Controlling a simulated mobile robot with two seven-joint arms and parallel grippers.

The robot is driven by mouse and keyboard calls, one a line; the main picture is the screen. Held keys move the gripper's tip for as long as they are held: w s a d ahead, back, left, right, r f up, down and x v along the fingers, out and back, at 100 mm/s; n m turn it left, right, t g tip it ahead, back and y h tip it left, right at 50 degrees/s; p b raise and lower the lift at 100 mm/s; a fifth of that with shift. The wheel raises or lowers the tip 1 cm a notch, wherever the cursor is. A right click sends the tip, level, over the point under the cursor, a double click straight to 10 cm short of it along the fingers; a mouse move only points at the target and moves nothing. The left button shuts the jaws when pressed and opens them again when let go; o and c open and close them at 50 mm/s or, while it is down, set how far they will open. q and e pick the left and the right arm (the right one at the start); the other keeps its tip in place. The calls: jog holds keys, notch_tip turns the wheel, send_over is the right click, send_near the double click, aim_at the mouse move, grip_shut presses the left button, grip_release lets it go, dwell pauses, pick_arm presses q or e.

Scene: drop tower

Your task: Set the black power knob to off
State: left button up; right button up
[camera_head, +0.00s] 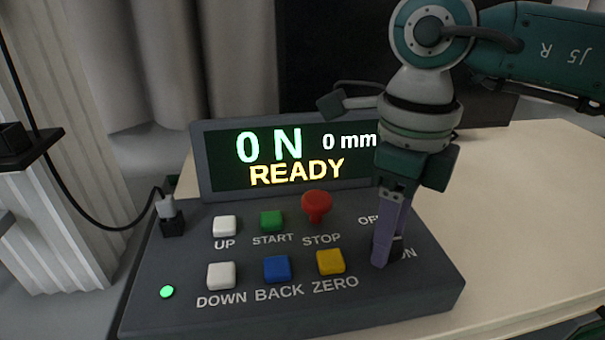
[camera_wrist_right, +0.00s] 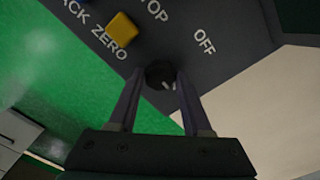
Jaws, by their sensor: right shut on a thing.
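The black power knob (camera_wrist_right: 158,72) sits on the grey control panel (camera_head: 180,322), beside the OFF and ON labels. In the head view, only a bit of the knob (camera_head: 397,243) shows behind my fingers. My right gripper (camera_head: 385,258) comes down from above with its purple fingers around the knob. In the right wrist view, the fingers of my right gripper (camera_wrist_right: 160,80) are shut on the knob's two sides. A white mark shows on the knob. My left gripper is not in view.
A red STOP button (camera_head: 317,205), a yellow ZERO button (camera_head: 330,262) and several other buttons lie left of my fingers. A green light (camera_head: 167,291) is lit at the panel's left. The pale table (camera_head: 520,220) is bare to the right.

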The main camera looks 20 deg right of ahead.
grip_shut()
